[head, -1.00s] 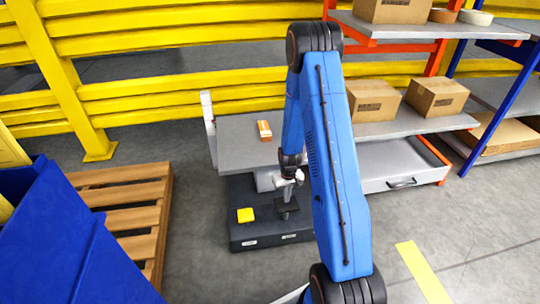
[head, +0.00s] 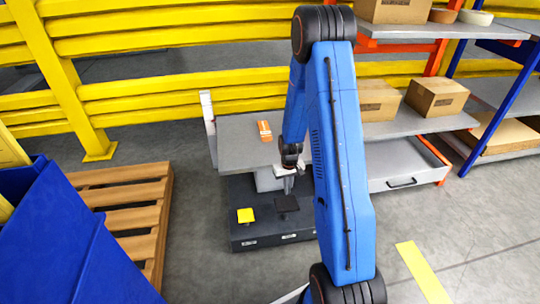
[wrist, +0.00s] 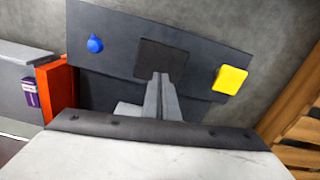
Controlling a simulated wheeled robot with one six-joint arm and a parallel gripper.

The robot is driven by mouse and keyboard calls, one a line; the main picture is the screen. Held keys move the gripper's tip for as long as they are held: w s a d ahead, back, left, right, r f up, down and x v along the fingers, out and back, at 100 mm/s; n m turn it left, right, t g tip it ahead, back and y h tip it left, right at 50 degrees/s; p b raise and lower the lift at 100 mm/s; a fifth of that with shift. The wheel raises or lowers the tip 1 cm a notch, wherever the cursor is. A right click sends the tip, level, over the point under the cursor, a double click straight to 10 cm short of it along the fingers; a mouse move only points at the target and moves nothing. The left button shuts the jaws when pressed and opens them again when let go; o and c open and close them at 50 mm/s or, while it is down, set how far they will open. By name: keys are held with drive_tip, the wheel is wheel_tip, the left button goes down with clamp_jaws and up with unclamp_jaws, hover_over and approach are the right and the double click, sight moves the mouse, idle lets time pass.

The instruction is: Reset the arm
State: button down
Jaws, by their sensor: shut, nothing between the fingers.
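My blue arm (head: 340,170) is bent, with its elbow high and its forearm hanging down over the grey table of the machine (head: 240,145). My gripper (head: 289,186) is at the lower end, above the dark base with a black pad and a yellow pad. In the wrist view my gripper (wrist: 160,84) is shut and empty, its fingers together in front of the black pad (wrist: 161,60). The yellow pad (wrist: 230,80) lies to the right and a blue knob (wrist: 95,44) to the left. I cannot tell whether the fingertips touch the black pad.
An orange box (head: 264,130) lies on the grey table. A wooden pallet (head: 130,215) and a blue bin (head: 50,240) stand at left. Shelves with cardboard boxes (head: 437,96) are at right. A yellow barrier (head: 200,60) runs behind. Floor at lower right is clear.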

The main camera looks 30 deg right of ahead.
drive_tip(key=shift+r, duration=0.1)
drive_tip(key=s+a+r+t, duration=0.1)
drive_tip(key=s+a+r, duration=0.2)
drive_tip(key=r, duration=0.6)
drive_tip(key=s+a+r, duration=0.2)
drive_tip(key=a+r, duration=0.1)
drive_tip(key=r, duration=0.6)
drive_tip(key=s+a+r+t, duration=0.1)
drive_tip(key=s+a+r, duration=0.2)
drive_tip(key=r, duration=0.6)
drive_tip(key=s+a+r+t, duration=0.1)
drive_tip(key=s+a+r, duration=0.2)
drive_tip(key=s+r, duration=0.4)
drive_tip(key=s+a+r+n+t, duration=0.1)
drive_tip(key=s+a+r, duration=0.2)
drive_tip(key=s+r, duration=0.4)
drive_tip(key=s, duration=0.8)
drive_tip(key=shift+s+a+n+t, duration=0.15)
drive_tip(key=shift+a+n+t, duration=0.15)
drive_tip(key=shift+a+t, duration=0.1)
drive_tip(key=shift+f, duration=0.1)
